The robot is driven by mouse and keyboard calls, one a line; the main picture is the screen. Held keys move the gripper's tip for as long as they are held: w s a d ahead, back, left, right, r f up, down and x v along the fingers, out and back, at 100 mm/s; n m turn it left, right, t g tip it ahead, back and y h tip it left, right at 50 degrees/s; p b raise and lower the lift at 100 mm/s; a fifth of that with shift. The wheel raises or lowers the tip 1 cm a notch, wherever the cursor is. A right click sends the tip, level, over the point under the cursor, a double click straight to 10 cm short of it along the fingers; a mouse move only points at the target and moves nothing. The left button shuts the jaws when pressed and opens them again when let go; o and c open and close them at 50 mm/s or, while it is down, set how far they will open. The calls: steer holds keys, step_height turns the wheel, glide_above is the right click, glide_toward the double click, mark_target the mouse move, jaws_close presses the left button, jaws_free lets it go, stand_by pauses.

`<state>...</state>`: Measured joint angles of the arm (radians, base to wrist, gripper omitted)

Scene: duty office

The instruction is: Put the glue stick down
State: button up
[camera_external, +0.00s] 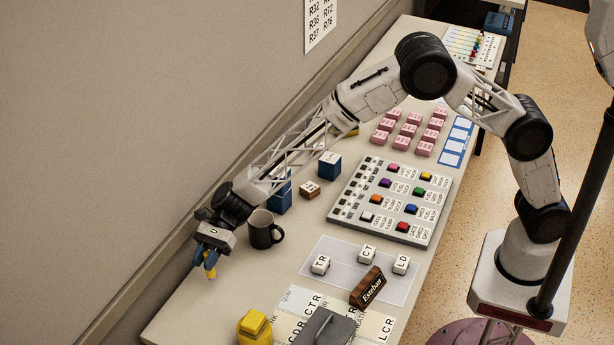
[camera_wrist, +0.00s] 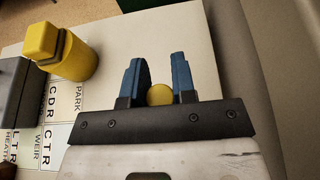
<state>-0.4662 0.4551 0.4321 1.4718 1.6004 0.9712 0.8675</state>
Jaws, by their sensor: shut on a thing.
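In the wrist view the glue stick (camera_wrist: 159,95) shows as a yellow round end low between the blue fingers (camera_wrist: 157,78). Most of it is hidden by the fingers and the gripper body. I cannot tell whether its lower end touches the desk.
A dark mug (camera_external: 264,230) stands right of my gripper. A yellow capped container (camera_external: 254,327) stands at the front, beside lettered cards (camera_external: 291,299) and a grey box (camera_external: 324,330). Blue blocks (camera_external: 280,197) stand behind the mug. The wall is close on the left. Bare desk (camera_external: 200,310) lies in front.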

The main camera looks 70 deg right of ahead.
steer(key=shift+w+a+f, duration=0.1)
stand_by(0.3)
steer(key=shift+f, duration=1.65)
steer(key=shift+f, duration=0.15)
steer(key=o, duration=0.9)
steer(key=shift+r, duration=0.2)
steer(key=shift+v, duration=0.8)
steer(key=v, duration=1)
steer(key=shift+d, duration=0.2)
